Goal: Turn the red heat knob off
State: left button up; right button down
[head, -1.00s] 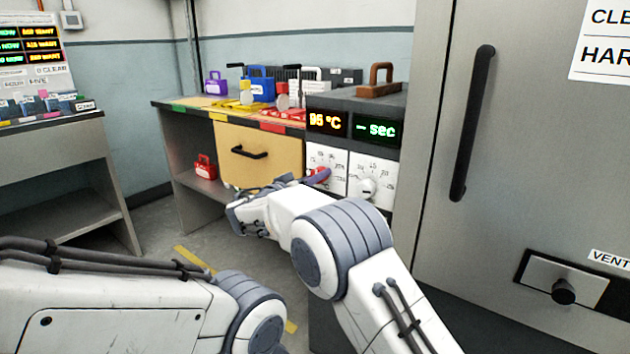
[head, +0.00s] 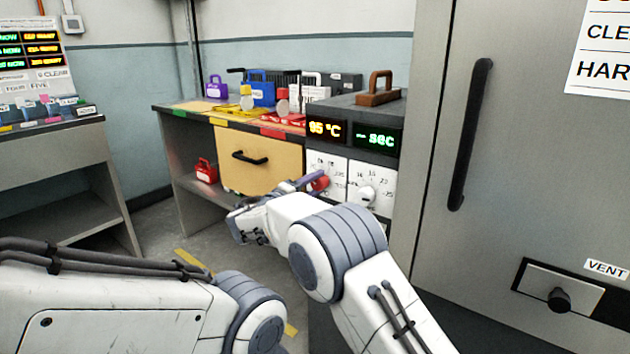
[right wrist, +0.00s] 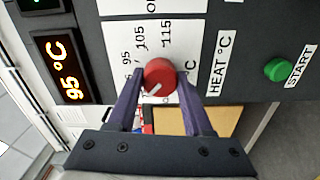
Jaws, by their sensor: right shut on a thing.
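The red heat knob (head: 320,183) sits on a white dial plate on the front of the grey control unit. In the right wrist view the knob (right wrist: 159,75) lies between the two purple fingertips of my right gripper (right wrist: 159,84), which is shut on it. A short white mark on the knob points to the lower left in that view, and the dial shows 95, 105 and 115. The heat display (head: 325,125) reads 95 °C. In the head view my right gripper (head: 312,184) reaches the knob from the left. My left gripper is out of view.
A white timer knob (head: 366,195) is just right of the heat knob, under a green "sec" display (head: 375,134). A green START button (right wrist: 277,69) shows in the right wrist view. A wooden drawer (head: 258,160) and a tall steel door (head: 520,150) flank the unit.

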jog(key=n+p, duration=0.4)
jog(key=n, duration=0.2)
jog(key=shift+a+r+n, duration=0.1)
jog(key=shift+a+n, duration=0.05)
jog(key=shift+n, duration=0.15)
jog(key=n+p, duration=0.2)
jog(key=shift+n, duration=0.4)
jog(key=shift+f+n+p, duration=0.2)
jog(key=shift+n+p, duration=0.3)
jog(key=shift+f, duration=0.1)
jog(key=shift+c, duration=1.5)
grip_release()
jog(key=shift+a, duration=0.1)
jog(key=shift+d, duration=0.2)
